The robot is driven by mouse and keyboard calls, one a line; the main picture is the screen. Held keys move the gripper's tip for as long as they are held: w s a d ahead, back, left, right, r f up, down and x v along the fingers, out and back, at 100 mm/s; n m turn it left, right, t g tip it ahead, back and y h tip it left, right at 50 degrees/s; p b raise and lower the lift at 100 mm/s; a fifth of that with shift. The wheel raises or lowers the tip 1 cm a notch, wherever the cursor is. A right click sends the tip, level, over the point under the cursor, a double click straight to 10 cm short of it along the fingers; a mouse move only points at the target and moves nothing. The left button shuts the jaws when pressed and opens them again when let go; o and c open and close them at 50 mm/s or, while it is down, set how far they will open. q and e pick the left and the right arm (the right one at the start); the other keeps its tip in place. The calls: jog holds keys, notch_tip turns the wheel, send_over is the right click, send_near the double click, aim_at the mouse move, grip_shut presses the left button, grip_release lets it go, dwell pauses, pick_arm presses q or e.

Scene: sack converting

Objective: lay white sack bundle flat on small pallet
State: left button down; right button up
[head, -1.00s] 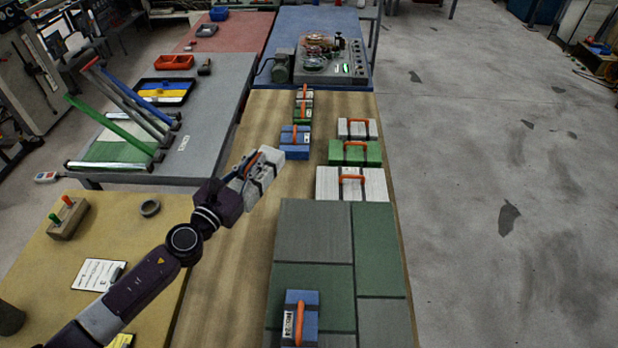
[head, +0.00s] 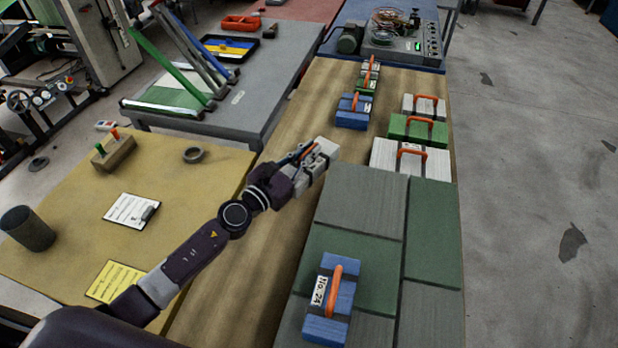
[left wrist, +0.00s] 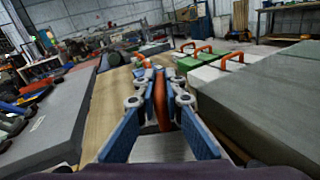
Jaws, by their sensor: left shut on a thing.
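The white sack bundle (head: 323,160), with a dark strap, is in my left gripper (head: 304,155) above the wooden table, left of the far end of a grey and green slab-topped stack (head: 352,204). I cannot tell for sure whether this stack is the small pallet. In the left wrist view, the blue-padded fingers (left wrist: 161,105) are shut on the bundle's orange handle (left wrist: 160,95), with the white body (left wrist: 160,148) below. The bundle's underside is hidden. My right gripper is not in view.
A blue bundle (head: 340,300) lies on the stack's near end. White and green bundles (head: 428,160) stand behind the stack. Blue and other bundles (head: 352,120) stand farther back. A yellow table (head: 70,205) with clipboard and cup is at left. The wooden strip (head: 270,240) left of the stack is bare.

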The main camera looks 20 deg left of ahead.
aim_at(309, 168)
pick_arm(q)
jog(key=shift+f+b, duration=0.45)
jog(key=shift+f, duration=0.45)
notch_tip(309, 168, down, 4)
jog(key=b, duration=0.4)
jog(key=shift+f, duration=0.2)
jog(key=shift+r, duration=0.1)
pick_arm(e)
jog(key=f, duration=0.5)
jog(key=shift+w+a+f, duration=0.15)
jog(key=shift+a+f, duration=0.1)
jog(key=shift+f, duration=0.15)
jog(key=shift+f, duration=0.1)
pick_arm(q)
jog(key=c, duration=2)
grip_release()
jog(key=shift+c, duration=0.2)
